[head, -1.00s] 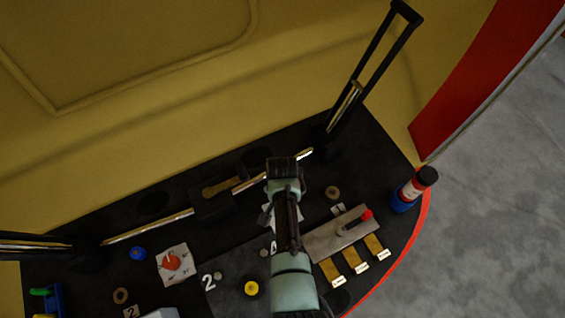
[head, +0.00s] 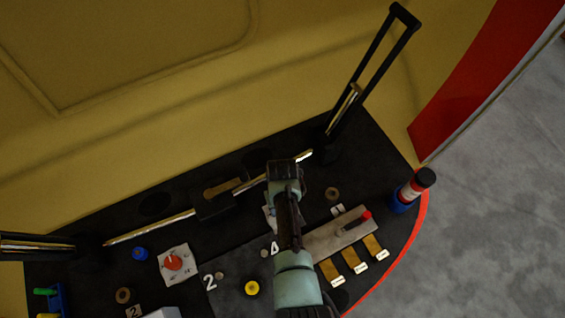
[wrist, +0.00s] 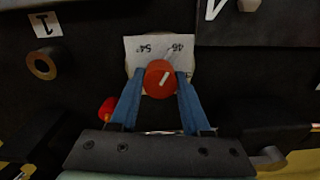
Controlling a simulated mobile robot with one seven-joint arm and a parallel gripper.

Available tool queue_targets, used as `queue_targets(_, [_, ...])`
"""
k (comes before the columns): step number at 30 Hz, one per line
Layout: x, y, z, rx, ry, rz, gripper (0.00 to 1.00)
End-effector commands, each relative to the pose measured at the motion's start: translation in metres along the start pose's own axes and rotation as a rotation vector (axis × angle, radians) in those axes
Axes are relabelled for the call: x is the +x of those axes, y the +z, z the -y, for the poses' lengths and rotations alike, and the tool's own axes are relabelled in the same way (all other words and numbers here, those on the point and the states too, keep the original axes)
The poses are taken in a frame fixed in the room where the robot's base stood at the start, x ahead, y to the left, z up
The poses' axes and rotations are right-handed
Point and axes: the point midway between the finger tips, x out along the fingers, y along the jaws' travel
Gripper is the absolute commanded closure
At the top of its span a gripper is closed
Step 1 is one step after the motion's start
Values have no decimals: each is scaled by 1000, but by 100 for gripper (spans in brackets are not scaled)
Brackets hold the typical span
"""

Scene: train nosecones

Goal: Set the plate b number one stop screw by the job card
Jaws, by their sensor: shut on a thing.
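My gripper (wrist: 155,98) points down at the desk with its two blue fingers shut on a red round knob (wrist: 160,78) that has a white pointer line. The line tilts to the upper right in the wrist view. Behind the knob is a white dial plate (wrist: 135,50) with printed numbers, seen upside down and not surely readable. In the head view my gripper and wrist cover this knob, leaving only a sliver of the plate. A "1" label (wrist: 45,24) stands beside a brass ring (wrist: 41,65) to the left. I cannot make out a job card or a plate b marking.
A second dial with a red knob (head: 173,262) sits to the left. A yellow button (head: 252,288) is in front.

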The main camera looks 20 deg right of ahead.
Motion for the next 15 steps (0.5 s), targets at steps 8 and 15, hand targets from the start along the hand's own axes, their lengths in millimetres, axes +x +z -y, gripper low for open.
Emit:
queue_targets(8, [0,1,0,-263,-1,2,100])
queue_targets(15, [0,1,0,-491,-2,2,100])
